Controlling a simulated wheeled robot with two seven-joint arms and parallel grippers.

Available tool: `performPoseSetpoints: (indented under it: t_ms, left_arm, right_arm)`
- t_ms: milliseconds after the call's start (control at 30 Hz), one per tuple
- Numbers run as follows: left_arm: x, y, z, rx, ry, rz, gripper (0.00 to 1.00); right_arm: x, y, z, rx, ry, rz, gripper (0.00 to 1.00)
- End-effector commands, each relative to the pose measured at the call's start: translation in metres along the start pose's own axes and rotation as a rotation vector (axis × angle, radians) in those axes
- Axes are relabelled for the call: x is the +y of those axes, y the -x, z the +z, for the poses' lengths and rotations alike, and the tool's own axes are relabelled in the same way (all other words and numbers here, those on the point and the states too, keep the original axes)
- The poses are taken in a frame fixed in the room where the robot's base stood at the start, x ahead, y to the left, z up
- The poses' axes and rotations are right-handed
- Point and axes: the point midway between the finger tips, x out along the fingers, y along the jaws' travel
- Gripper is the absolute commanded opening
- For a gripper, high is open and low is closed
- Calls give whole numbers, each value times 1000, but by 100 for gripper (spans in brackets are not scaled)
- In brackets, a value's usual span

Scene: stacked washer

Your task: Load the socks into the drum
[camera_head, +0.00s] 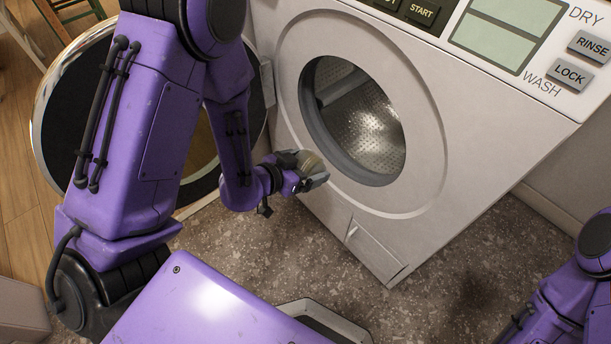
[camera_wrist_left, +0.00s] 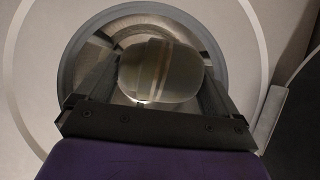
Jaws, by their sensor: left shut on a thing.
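The washer drum (camera_head: 368,128) is open and shows its bare perforated metal inside. My left gripper (camera_head: 318,172) is in front of the washer, just outside the lower left of the drum opening. It is shut on a beige-grey sock bundle (camera_head: 310,162). In the left wrist view the sock bundle (camera_wrist_left: 160,72) sits between the two fingers, with the round drum opening (camera_wrist_left: 75,60) behind it. The tips of my right gripper are not visible; only part of a purple arm of mine shows at the lower right.
The washer door (camera_head: 62,105) is swung open to the left, partly behind my left arm. The control panel with buttons (camera_head: 568,73) is above the drum. The speckled floor (camera_head: 440,290) in front of the washer is clear. A wooden chair (camera_head: 70,12) stands at the top left.

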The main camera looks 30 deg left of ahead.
Motion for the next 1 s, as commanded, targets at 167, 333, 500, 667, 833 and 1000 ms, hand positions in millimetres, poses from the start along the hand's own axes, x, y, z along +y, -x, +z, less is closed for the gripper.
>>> performPoseSetpoints:
  t_ms: [167, 333, 500, 667, 833, 1000]
  left_arm:
    - [1, -18, -14, 6, -2, 1, 65]
    - [2, -48, -29, 5, -1, 1, 65]
    - [3, -77, -43, 6, -1, 1, 65]
    - [4, -105, -57, 6, 1, 0, 65]
    - [5, -134, -71, 6, 1, -1, 65]
    - [6, -162, -87, 5, 1, 0, 65]
  right_arm:
    - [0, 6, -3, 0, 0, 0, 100]
    - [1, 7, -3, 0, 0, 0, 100]
    - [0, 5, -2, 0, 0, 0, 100]
    - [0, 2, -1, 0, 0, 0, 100]
    - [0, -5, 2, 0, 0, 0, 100]
    - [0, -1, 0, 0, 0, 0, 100]
